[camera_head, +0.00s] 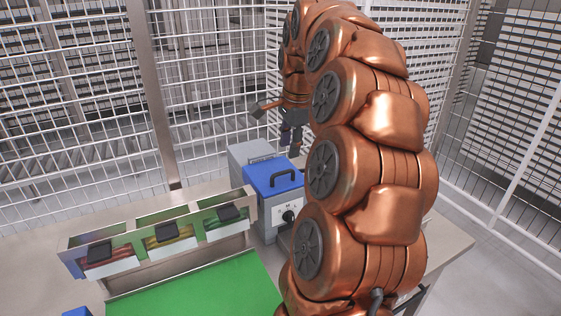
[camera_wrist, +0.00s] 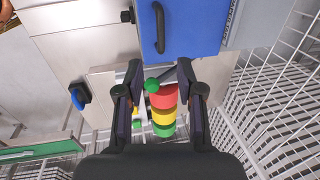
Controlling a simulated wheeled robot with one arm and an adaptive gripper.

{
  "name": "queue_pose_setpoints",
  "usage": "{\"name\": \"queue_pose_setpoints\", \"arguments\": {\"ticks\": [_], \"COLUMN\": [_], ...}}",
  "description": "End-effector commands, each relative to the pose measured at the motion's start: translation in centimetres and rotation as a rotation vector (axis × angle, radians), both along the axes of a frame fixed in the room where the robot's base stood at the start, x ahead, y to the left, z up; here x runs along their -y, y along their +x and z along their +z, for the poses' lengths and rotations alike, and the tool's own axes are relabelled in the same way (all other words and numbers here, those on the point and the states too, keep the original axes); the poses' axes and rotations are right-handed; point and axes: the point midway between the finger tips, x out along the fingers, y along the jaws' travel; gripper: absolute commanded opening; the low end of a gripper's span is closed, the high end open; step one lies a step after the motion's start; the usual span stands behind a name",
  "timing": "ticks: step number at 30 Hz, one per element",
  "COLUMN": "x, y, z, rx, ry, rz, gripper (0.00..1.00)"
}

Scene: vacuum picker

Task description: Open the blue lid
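The blue lid (camera_head: 262,182) sits flat and closed on a grey box machine (camera_head: 268,222) in the middle of the head view. Its black arched handle (camera_head: 283,177) stands up from the top. In the wrist view the blue lid (camera_wrist: 205,30) fills the top middle, with its handle (camera_wrist: 159,28) left of its centre. My gripper (camera_wrist: 160,70) is open and empty, its two fingers apart, with the handle beyond the fingertips. In the head view my gripper (camera_head: 291,137) hangs above and behind the lid, partly hidden by my arm.
A black knob (camera_head: 288,216) is on the machine's front. Bins with black handles (camera_head: 165,232) stand left, behind a green surface (camera_head: 200,290). Red, yellow and green round pieces (camera_wrist: 163,115) show between my fingers in the wrist view. White mesh fencing (camera_head: 205,80) surrounds the table.

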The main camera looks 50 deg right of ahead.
Motion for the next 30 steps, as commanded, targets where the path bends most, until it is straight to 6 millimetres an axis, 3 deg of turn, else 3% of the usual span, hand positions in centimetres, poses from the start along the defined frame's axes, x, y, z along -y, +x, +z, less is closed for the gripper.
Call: {"name": "queue_pose_setpoints", "arguments": {"ticks": [5, 24, 30], "x": [0.1, 0.4, 0.5], "y": [0.2, 1.4, 1.5], "z": [-0.6, -7.0, -7.6], "rx": [-0.001, -0.003, 0.001], "ry": [0.003, 0.004, 0.002], "rz": [-0.008, -0.005, -0.005], "gripper": [0.37, 0.37, 0.37]}}
